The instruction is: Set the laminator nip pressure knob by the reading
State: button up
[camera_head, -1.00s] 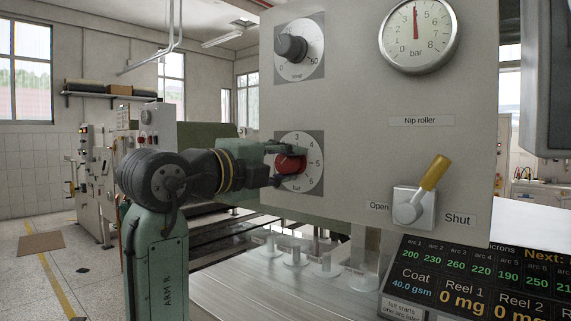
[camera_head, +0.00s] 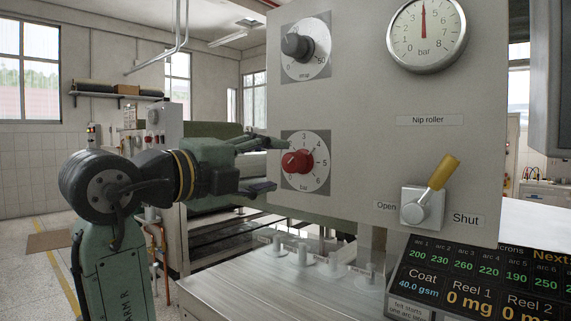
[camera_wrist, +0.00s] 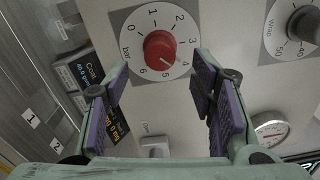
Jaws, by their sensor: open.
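The red nip pressure knob (camera_head: 298,162) sits on a white bar dial on the grey panel. In the wrist view the knob (camera_wrist: 160,50) has a pale mark that seems to point between 4 and 5. My gripper (camera_head: 268,166) is open just left of the knob, clear of it. In the wrist view its two purple-padded fingers (camera_wrist: 160,80) are spread apart with nothing between them. The round pressure gauge (camera_head: 426,34) at the panel's top right has its red needle nearly upright, about 4 bar.
A black wrap knob (camera_head: 297,46) is above the red knob. A yellow-handled Open/Shut lever (camera_head: 437,176) is at the lower right. A dark display (camera_head: 465,283) lists arc values, coat 40.0 gsm and reels.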

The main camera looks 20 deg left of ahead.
jog(key=v, duration=0.5)
jog(key=shift+s, duration=0.1)
dwell(0.3)
